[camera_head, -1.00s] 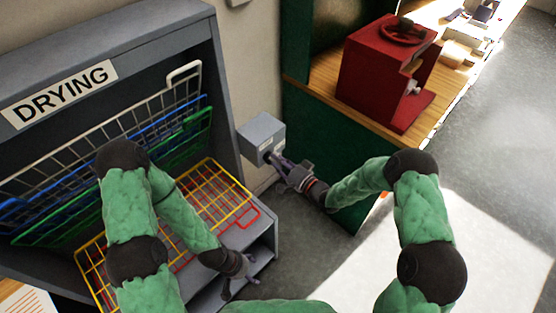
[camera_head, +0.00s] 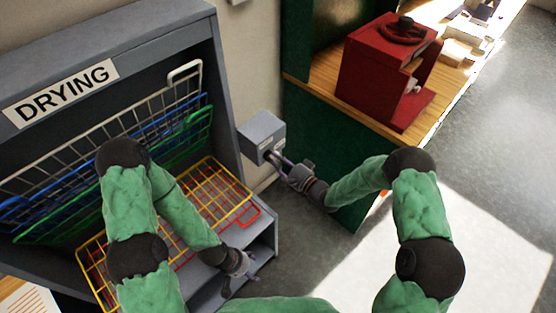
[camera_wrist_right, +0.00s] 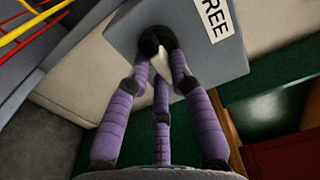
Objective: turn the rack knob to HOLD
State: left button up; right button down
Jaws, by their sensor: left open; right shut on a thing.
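The rack knob (camera_wrist_right: 150,38) is dark with a pale pointer, on the face of a grey box (camera_head: 262,130) fixed to the wall beside the drying rack. My right gripper (camera_head: 279,160) is shut on the knob; in the right wrist view its purple fingers (camera_wrist_right: 160,60) close around it. A label on the box face reads "REE" (camera_wrist_right: 214,16), with the rest cut off; no HOLD mark is legible. My left gripper (camera_head: 240,283) is open and empty, low in front of the rack's lower shelf.
The grey drying rack (camera_head: 228,95) holds white, blue, green, yellow and red wire shelves at the left. A red machine (camera_head: 385,75) stands on a wooden counter (camera_head: 325,85) with a green front at the right. The grey floor (camera_head: 500,170) at the right is clear.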

jog(key=c, duration=1.1)
grip_release()
jog(key=shift+d, duration=0.1)
jog(key=v, duration=1.2)
jog(key=s+f+n+g+h, duration=0.2)
jog(key=s+f+g+h, duration=0.15)
jog(key=f, duration=0.35)
jog(key=s+f+n+g+h, duration=0.15)
jog(key=s+f+h, duration=0.25)
jog(key=f, duration=0.4)
jog(key=s+f+n+g, duration=0.1)
jog(key=s+f+g, duration=0.1)
jog(key=s, duration=0.6)
jog(key=s+f+n+g+h, duration=0.1)
jog(key=s+f+n+g, duration=0.1)
jog(key=s+g, duration=0.3)
jog(key=s, duration=0.3)
jog(key=shift+d, duration=0.2)
